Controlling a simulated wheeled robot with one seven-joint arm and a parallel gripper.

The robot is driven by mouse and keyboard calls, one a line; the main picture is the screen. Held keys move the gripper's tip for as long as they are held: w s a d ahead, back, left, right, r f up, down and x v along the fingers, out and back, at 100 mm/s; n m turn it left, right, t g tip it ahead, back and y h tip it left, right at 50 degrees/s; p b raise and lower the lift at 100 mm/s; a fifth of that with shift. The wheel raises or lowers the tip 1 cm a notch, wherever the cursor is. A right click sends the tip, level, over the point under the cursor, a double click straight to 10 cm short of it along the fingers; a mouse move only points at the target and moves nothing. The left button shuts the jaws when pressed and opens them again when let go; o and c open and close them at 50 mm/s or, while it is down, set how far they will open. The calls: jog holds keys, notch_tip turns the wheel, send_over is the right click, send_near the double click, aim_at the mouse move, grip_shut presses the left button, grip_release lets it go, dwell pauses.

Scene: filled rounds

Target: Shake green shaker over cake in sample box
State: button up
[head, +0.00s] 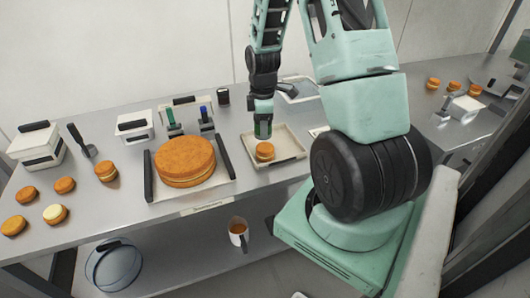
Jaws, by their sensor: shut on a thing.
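My gripper (263,106) points down above a shallow pale tray, which looks like the sample box (291,149). It is shut on the green shaker (264,129), whose lower part shows below the fingers. A small round orange cake (265,153) sits in the tray, right under the shaker. The shaker looks roughly upright and close above the cake. I cannot tell the exact gap, or whether anything is falling from it.
A large filled cake (185,160) stands on a black-handled board to the left. Several small cakes (65,185) lie at the far left. A dark jar (223,97) and another tray (298,92) stand behind.

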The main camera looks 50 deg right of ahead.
jog(key=shift+d, duration=0.95)
jog(key=shift+a+p, duration=0.45)
jog(key=shift+a, duration=0.5)
jog(key=shift+d, duration=0.95)
jog(key=shift+r+p, duration=0.1)
jog(key=shift+p, duration=0.2)
jog(key=shift+r+p, duration=2.1)
jog(key=shift+r, duration=0.35)
jog(key=shift+f, duration=0.1)
